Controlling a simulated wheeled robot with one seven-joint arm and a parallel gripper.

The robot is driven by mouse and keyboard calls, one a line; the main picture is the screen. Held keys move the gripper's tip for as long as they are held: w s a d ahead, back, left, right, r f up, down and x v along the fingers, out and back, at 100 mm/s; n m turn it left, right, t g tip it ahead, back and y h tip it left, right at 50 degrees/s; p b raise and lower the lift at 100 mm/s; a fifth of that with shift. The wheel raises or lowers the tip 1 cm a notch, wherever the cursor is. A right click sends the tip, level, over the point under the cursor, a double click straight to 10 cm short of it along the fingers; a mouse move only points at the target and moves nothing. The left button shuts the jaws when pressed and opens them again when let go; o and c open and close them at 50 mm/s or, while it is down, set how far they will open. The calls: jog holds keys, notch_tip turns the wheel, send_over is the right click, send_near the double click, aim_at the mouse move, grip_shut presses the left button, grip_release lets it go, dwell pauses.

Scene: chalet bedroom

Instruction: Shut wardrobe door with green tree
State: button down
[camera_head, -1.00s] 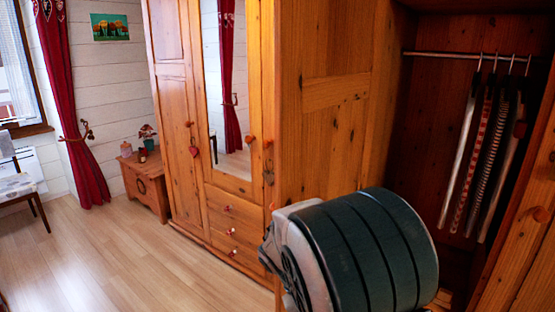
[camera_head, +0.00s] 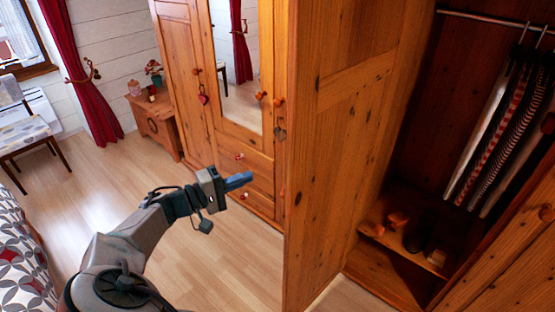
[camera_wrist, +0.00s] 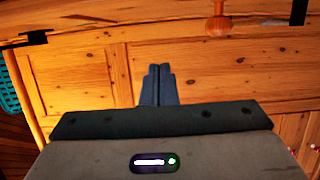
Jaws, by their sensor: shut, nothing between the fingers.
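The open wooden wardrobe door (camera_head: 345,130) stands out into the room, its inner panelled face showing in the head view. A small dark pendant (camera_head: 280,132) hangs near the knob at its outer edge; I cannot tell its shape or whether it is green. My gripper (camera_head: 245,180) is shut and empty, left of the door's edge and below the pendant, seemingly apart from the door. In the wrist view the closed fingers (camera_wrist: 157,85) point at a wooden panel (camera_wrist: 210,80) with a round knob (camera_wrist: 219,25) above.
The open compartment (camera_head: 420,190) at right holds hanging clothes (camera_head: 505,120) and a low shelf (camera_head: 395,235). The mirrored wardrobe section (camera_head: 236,60) with drawers stands behind my gripper. A bed (camera_head: 22,260) is at lower left, with a chair (camera_head: 25,125) beyond. The floor between is clear.

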aim_at(289, 175)
jog(key=w+d+p, duration=0.1)
jog(key=d, duration=0.2)
jog(key=w+d+p, duration=0.1)
jog(key=d, duration=0.3)
jog(key=d+p, duration=0.2)
jog(key=d, duration=0.1)
jog(key=shift+w+d+r, duration=0.15)
jog(key=shift+w+d, duration=0.15)
jog(key=shift+w, duration=0.1)
jog(key=shift+s+d, duration=0.25)
jog(key=shift+d, duration=0.15)
jog(key=shift+d, duration=0.1)
